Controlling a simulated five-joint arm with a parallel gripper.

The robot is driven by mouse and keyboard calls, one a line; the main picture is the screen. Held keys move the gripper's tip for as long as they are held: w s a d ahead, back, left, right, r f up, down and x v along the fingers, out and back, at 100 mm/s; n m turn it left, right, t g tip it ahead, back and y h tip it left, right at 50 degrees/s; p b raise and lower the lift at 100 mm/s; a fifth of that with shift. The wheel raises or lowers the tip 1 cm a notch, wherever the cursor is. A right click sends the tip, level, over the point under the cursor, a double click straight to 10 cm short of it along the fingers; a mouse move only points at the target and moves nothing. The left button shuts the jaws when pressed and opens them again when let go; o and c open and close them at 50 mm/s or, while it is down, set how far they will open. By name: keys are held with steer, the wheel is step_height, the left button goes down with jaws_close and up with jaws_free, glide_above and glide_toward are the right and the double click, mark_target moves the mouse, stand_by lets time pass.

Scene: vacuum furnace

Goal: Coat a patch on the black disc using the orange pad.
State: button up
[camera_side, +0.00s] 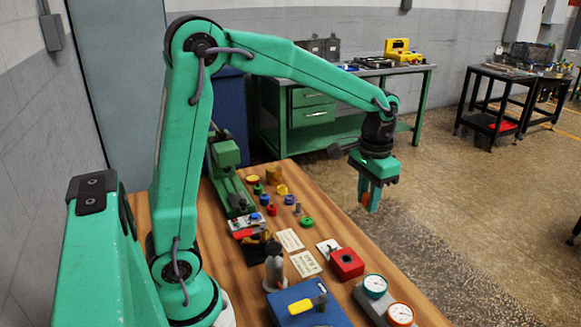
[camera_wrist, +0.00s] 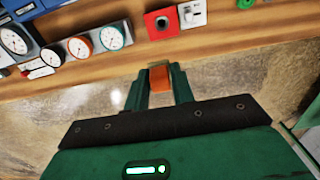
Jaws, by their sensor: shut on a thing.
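My gripper (camera_side: 370,198) is raised at the right of the wooden bench in the side view. It is shut on the orange pad (camera_side: 363,199). In the wrist view the pad (camera_wrist: 159,78) shows between the fingertips of my gripper (camera_wrist: 160,84), with floor below, past the bench edge. A red block (camera_side: 346,262) with a dark round centre sits near the right bench edge. It also shows in the wrist view (camera_wrist: 153,28), apart from the pad. I cannot tell whether its dark centre is the black disc or a hole.
The wooden bench (camera_side: 345,301) holds a teal dial (camera_side: 375,284), an orange dial (camera_side: 401,314), a blue case (camera_side: 322,315) and printed cards (camera_side: 305,264). Several small coloured parts stand farther back, by a green machine (camera_side: 226,150). Open floor (camera_side: 470,215) lies right of the bench.

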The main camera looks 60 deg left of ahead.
steer(key=shift+a, duration=0.2)
stand_by(0.4)
steer(key=shift+s+a, duration=0.1)
steer(key=shift+a, duration=0.1)
steer(key=s+a+f+n, duration=0.3)
steer(key=s+a+n, duration=0.6)
steer(key=s+a, duration=0.1)
steer(key=s+a+f+n, duration=0.3)
steer(key=s+a+n, duration=0.6)
steer(key=s+a, duration=0.1)
steer(key=shift+f, duration=0.35)
steer(key=shift+a, duration=0.1)
